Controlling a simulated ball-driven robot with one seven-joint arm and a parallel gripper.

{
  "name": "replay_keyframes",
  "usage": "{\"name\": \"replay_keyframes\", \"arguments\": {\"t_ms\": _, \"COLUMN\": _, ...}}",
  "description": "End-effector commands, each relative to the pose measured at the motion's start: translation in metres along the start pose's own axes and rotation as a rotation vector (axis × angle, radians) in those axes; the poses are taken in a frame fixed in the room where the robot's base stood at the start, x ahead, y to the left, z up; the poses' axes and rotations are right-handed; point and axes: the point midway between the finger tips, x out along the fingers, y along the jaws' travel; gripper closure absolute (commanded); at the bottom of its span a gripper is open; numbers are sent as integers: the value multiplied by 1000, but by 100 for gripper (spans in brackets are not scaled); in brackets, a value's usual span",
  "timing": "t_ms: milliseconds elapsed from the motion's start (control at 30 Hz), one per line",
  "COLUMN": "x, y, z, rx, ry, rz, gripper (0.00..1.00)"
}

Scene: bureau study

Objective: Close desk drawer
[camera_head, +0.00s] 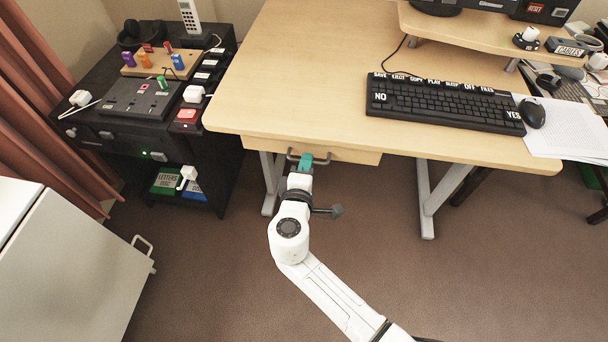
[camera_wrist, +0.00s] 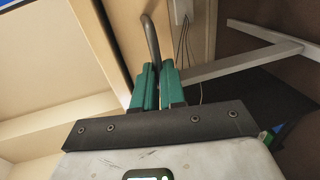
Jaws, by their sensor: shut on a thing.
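The desk drawer (camera_head: 345,156) is a light wood front under the front edge of the wooden desk (camera_head: 300,70). Only a narrow strip of its front shows below the desktop, so I cannot tell how far it is open. Its grey bar handle (camera_head: 291,155) is at the left part of the front. My gripper (camera_head: 306,161) reaches it from below in the picture. In the wrist view the handle (camera_wrist: 151,38) runs between the green fingers of my gripper (camera_wrist: 158,72), which are shut on it.
A black cabinet (camera_head: 110,135) with gadgets on top stands left of the desk. A white cabinet (camera_head: 70,270) is at the lower left. Grey desk legs (camera_head: 425,200) stand right of the drawer. A keyboard (camera_head: 440,103) lies on the desk. Brown carpet (camera_head: 440,290) is clear at the lower right.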

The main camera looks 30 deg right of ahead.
Motion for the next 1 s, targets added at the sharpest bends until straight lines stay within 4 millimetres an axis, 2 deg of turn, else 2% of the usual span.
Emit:
{"name": "replay_keyframes", "arguments": {"t_ms": 167, "x": 2, "y": 1, "z": 0, "rx": 3, "ry": 3, "rz": -2, "gripper": 100}}
{"name": "replay_keyframes", "arguments": {"t_ms": 200, "x": 2, "y": 1, "z": 0, "rx": 3, "ry": 3, "rz": -2, "gripper": 89}}
{"name": "replay_keyframes", "arguments": {"t_ms": 467, "x": 2, "y": 1, "z": 0, "rx": 2, "ry": 2, "rz": -1, "gripper": 64}}
{"name": "replay_keyframes", "arguments": {"t_ms": 767, "x": -2, "y": 1, "z": 0, "rx": 1, "ry": 3, "rz": -1, "gripper": 64}}
{"name": "replay_keyframes", "arguments": {"t_ms": 867, "x": -12, "y": 2, "z": -1, "rx": 1, "ry": 5, "rz": -1, "gripper": 64}}
{"name": "replay_keyframes", "arguments": {"t_ms": 1000, "x": -38, "y": 2, "z": -1, "rx": 1, "ry": 6, "rz": -1, "gripper": 64}}
